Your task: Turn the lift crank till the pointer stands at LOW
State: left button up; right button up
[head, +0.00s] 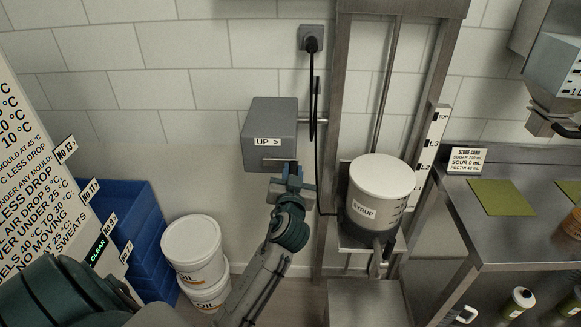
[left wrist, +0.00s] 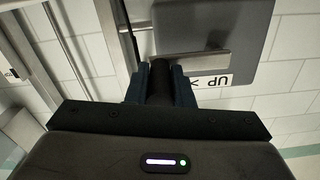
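The lift crank is a flat metal arm (head: 281,160) on the front of a grey box (head: 268,120) labelled "UP >". The arm lies nearly level and also shows in the left wrist view (left wrist: 190,62). My left gripper (head: 291,180) is at the crank's right end. In the left wrist view its blue fingers (left wrist: 160,88) close on both sides of the dark crank handle (left wrist: 161,78). My right gripper is out of view.
The pot stands on the lift carriage between steel posts (head: 330,130). A black cable (head: 316,150) hangs beside the grey box. Blue bins (head: 145,240) and white buckets (head: 192,250) stand at lower left. A steel table (head: 500,235) is at right.

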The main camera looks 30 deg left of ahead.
pick_arm(q)
jog(key=shift+o, duration=0.2)
jog(key=r+p, duration=0.2)
jog(key=r, duration=0.1)
jog(key=shift+s+a+r, duration=0.1)
jog(key=shift+a+r, duration=0.1)
jog(key=shift+s+a+r+p, duration=0.1)
jog(key=shift+r+p, duration=0.05)
jog(key=shift+p, duration=0.15)
jog(key=shift+c, duration=0.2)
jog(key=shift+o, duration=0.2)
jog(key=shift+c, duration=0.2)
